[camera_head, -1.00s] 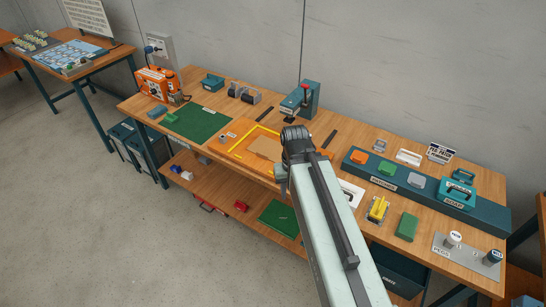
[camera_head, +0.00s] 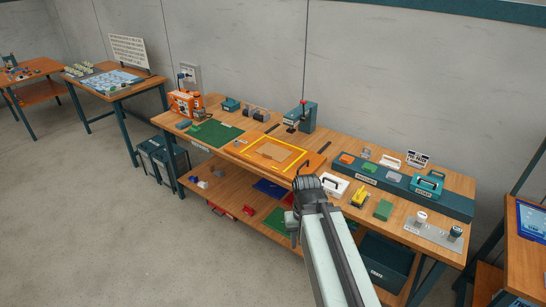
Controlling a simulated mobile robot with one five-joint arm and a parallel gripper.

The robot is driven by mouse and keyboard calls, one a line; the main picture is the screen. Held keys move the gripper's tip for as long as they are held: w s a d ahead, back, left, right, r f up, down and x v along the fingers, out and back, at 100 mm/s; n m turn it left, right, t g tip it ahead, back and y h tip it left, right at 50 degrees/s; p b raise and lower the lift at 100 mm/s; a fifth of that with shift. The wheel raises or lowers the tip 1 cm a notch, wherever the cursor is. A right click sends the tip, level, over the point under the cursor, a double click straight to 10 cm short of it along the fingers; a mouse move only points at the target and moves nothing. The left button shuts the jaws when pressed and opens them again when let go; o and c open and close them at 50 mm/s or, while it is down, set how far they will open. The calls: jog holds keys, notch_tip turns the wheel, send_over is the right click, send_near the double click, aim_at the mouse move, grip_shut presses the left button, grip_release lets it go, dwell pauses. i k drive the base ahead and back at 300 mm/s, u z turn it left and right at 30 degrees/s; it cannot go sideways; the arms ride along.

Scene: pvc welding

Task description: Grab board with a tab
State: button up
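My gripper (camera_head: 303,205) is at the end of my pale arm, seen from behind, near the bench's front edge and below the tan board in the picture. Its fingers are hidden or too dark to read, and I see nothing held in it.
A green mat (camera_head: 212,134) and an orange machine (camera_head: 187,102) are at the bench's left. A dark press (camera_head: 302,116) stands at the back. A long dark block (camera_head: 408,188) with coloured pieces, a yellow tool (camera_head: 359,197) and a green block (camera_head: 383,210) are right. Open floor lies left.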

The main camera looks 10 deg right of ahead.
aim_at(271, 151)
jog(key=u, duration=0.4)
jog(key=i, duration=1.7)
jog(key=u, duration=0.65)
jog(key=k, duration=0.85)
jog(key=u, duration=0.15)
jog(key=i, duration=0.95)
jog(key=z, duration=0.1)
